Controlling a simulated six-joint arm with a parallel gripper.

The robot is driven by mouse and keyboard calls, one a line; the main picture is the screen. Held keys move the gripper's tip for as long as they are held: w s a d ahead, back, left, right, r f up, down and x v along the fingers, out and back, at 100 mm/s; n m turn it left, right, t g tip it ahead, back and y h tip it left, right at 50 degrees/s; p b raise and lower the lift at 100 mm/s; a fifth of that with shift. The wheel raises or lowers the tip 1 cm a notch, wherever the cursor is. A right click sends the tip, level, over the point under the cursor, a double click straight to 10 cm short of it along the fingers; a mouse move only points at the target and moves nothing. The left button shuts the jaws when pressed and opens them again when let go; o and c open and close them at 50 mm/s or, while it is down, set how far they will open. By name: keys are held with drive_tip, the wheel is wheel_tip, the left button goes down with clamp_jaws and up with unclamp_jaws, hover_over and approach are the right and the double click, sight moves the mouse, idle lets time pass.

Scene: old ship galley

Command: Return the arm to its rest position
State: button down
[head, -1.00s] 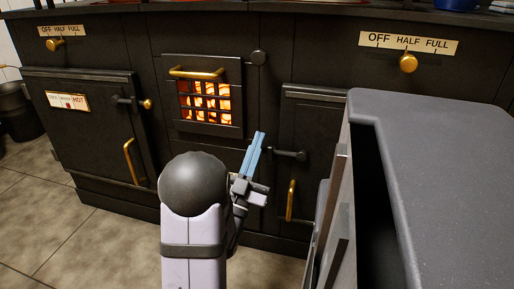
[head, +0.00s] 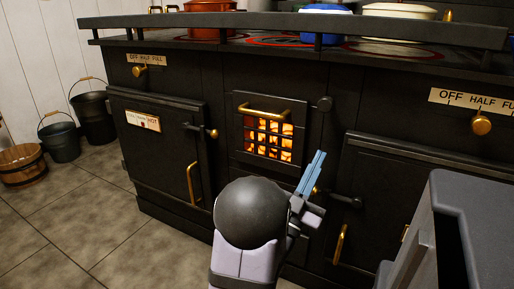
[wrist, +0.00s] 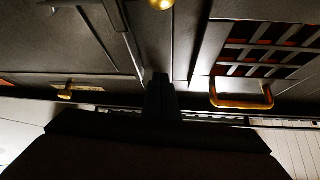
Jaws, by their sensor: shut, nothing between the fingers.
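My gripper (head: 313,172) is in front of the black stove (head: 222,100), with its blue fingers pointing up and to the right. The fingers are together and hold nothing. In the head view it overlaps the area right of the glowing fire grate (head: 268,138). In the wrist view my gripper (wrist: 160,90) is a dark shape at the middle. The wrist view also shows the grate (wrist: 270,45) and its brass handle (wrist: 242,100), tilted in the picture.
A grey counter (head: 480,205) stands close at the right. Two buckets (head: 60,138) and a wooden tub (head: 22,163) are at the far left. Pots, among them a red one (head: 213,20), stand on the stove top behind a rail (head: 290,22). The tiled floor (head: 90,215) at left is clear.

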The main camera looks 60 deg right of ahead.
drive_tip(key=shift+w, duration=0.1)
